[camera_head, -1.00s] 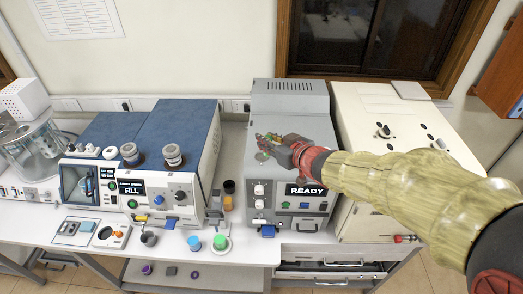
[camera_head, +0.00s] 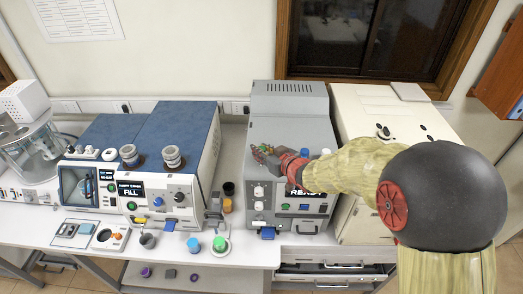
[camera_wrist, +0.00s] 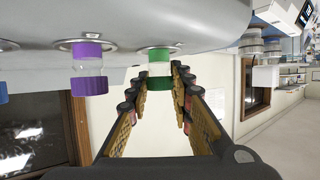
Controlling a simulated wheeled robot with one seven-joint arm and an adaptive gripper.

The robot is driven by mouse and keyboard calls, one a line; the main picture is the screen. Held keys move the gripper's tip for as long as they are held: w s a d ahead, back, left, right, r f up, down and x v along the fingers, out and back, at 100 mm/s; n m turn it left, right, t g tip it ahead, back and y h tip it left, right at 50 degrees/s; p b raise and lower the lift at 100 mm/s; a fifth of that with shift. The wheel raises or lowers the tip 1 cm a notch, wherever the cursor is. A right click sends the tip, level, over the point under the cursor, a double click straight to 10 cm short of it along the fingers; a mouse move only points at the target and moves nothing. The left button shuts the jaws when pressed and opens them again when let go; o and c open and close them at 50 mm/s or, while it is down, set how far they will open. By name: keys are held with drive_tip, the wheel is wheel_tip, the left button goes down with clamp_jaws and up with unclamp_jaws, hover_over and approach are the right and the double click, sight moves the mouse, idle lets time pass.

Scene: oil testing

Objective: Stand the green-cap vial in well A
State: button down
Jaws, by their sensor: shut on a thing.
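My gripper (camera_wrist: 184,75) is shut on the green-cap vial (camera_wrist: 160,70), which has a clear middle and a green cap. In the wrist view, which looks upside down, the vial is at a metal-ringed well in the grey machine's top. It lines up with the ring; I cannot tell if it is fully seated. In the head view my gripper (camera_head: 262,153) is over the front left of the grey machine (camera_head: 290,110), and its fingers hide most of the vial. No well letter is readable.
A purple-cap vial (camera_wrist: 89,72) stands in the neighbouring ringed well, with a blue-cap vial (camera_wrist: 2,92) beyond it. The blue-topped machine (camera_head: 180,125) is to the left.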

drive_tip(key=shift+f, duration=0.1)
drive_tip(key=c, duration=2.1)
unclamp_jaws()
drive_tip(key=shift+f, duration=0.1)
drive_tip(key=o, duration=0.5)
drive_tip(key=shift+s+d+r, duration=0.15)
drive_tip(key=shift+r, duration=0.25)
drive_tip(key=v, duration=1.1)
drive_tip(key=shift+s+d+r, duration=0.15)
drive_tip(key=shift+s, duration=0.05)
